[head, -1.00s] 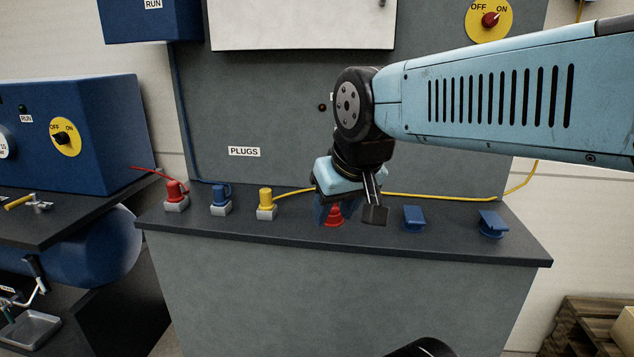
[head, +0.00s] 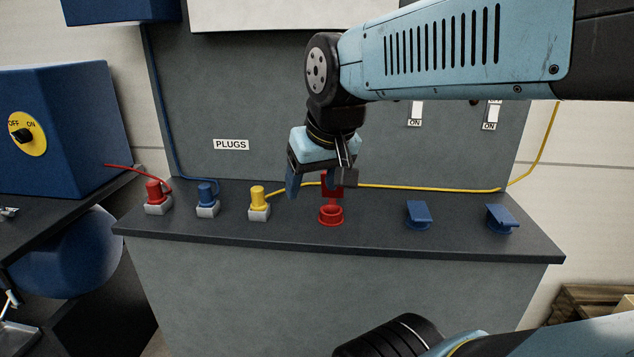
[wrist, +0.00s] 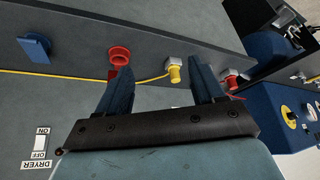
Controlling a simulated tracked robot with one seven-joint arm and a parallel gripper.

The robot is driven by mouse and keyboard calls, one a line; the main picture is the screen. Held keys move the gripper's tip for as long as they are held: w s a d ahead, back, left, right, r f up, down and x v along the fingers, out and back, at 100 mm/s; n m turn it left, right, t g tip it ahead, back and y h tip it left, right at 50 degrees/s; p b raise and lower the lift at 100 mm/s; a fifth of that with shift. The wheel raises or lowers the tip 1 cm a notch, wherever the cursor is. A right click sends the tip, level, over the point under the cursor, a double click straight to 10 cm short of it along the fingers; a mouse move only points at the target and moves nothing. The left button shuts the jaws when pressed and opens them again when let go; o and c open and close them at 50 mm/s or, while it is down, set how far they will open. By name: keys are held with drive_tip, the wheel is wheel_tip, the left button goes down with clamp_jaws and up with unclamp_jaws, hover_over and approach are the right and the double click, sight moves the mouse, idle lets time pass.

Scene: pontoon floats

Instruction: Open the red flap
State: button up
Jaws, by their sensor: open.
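The red socket (head: 330,216) sits on the dark counter top, and its round opening shows. The red flap (head: 334,191) stands raised at the back of the socket, partly hidden by my gripper. My gripper (head: 318,188) is open, with its blue fingers apart just above and behind the socket. In the wrist view the red socket (wrist: 119,55) shows its open ring beyond the tip of one finger. The dark red flap (wrist: 113,75) shows beside that finger; I cannot tell whether they touch. Nothing is held between the fingers (wrist: 161,72).
Two blue flap sockets (head: 418,214) (head: 501,218) stand to the right. Yellow (head: 258,198), blue (head: 206,194) and red (head: 154,192) plugs stand in grey holders to the left. A yellow cable (head: 420,188) runs along the back of the counter (head: 285,233).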

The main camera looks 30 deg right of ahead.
drive_tip(key=o, duration=0.4)
drive_tip(key=shift+m+g, duration=0.7)
drive_tip(key=shift+m, duration=0.1)
drive_tip(key=w+d, duration=0.1)
drive_tip(key=w, duration=0.1)
drive_tip(key=w+d+r, duration=0.1)
drive_tip(key=w, duration=0.1)
drive_tip(key=w+d+r, duration=0.1)
drive_tip(key=w, duration=0.1)
drive_tip(key=shift+w, duration=0.2)
drive_tip(key=shift+o, duration=0.4)
drive_tip(key=w+d+m+g, duration=0.1)
drive_tip(key=w+d, duration=0.3)
drive_tip(key=w, duration=0.2)
drive_tip(key=shift+w+r+m, duration=0.15)
drive_tip(key=shift+r+m, duration=0.05)
drive_tip(key=shift+m, duration=0.1)
drive_tip(key=w+d+f+m+g, duration=0.3)
drive_tip(key=w+d+f, duration=0.1)
drive_tip(key=w+d, duration=0.7)
wheel_tip(320, 180, down, 14)
drive_tip(key=shift+r, duration=0.2)
drive_tip(key=c, duration=1.4)
drive_tip(key=shift+w, duration=0.15)
drive_tip(key=shift+c, duration=0.2)
